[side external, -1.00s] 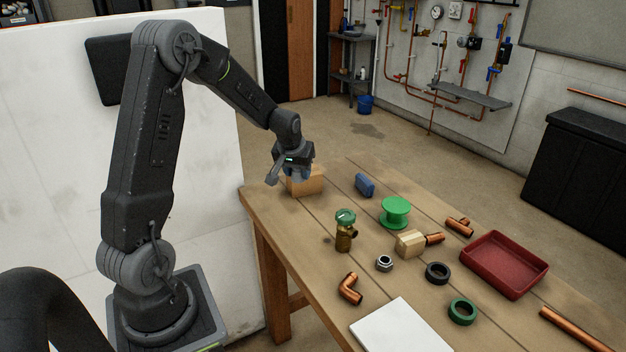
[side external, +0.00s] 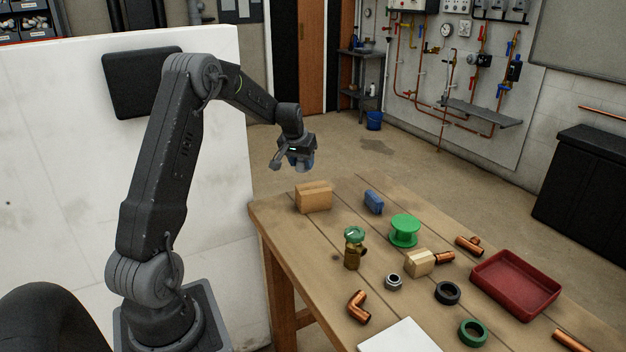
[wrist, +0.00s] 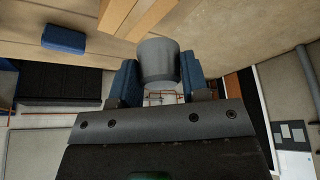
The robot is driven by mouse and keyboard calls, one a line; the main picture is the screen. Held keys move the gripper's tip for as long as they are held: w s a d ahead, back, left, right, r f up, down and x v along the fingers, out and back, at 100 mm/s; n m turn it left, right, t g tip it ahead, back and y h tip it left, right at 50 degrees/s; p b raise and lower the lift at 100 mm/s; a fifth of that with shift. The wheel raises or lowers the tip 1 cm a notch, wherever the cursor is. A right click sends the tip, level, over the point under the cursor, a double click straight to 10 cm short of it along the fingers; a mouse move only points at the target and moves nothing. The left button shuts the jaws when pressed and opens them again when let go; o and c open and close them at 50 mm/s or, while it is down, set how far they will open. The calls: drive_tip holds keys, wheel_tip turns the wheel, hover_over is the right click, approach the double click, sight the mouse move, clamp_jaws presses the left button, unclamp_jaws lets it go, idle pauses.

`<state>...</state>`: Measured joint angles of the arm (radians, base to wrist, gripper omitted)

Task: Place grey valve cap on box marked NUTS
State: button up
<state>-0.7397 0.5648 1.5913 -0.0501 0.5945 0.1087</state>
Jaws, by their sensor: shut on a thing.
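My gripper (side external: 301,164) is raised in the air above the far left end of the table. In the wrist view its blue fingers (wrist: 158,82) are shut on the grey valve cap (wrist: 158,60), a plain grey cylinder. In the side view the cap is too small and covered to make out. A cardboard box (side external: 314,198) stands on the table below my gripper, clear of it. A smaller, paler box (side external: 420,263) stands nearer the table's middle. No NUTS marking is readable on either box.
A blue block (side external: 373,201), a green spool (side external: 404,231), a brass valve with green top (side external: 353,248), a nut (side external: 393,282), rings, copper fittings and a red tray (side external: 515,285) are spread over the table. Bare wood surrounds the larger box.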

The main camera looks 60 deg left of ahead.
sight(315, 186)
drive_tip(key=w, duration=0.1)
drive_tip(key=w+d+f, duration=0.1)
drive_tip(key=w+f, duration=0.1)
drive_tip(key=shift+d, duration=0.25)
drive_tip(key=shift+f, duration=2)
drive_tip(key=shift+f, duration=0.2)
drive_tip(key=o, duration=0.9)
drive_tip(key=shift+r, duration=0.1)
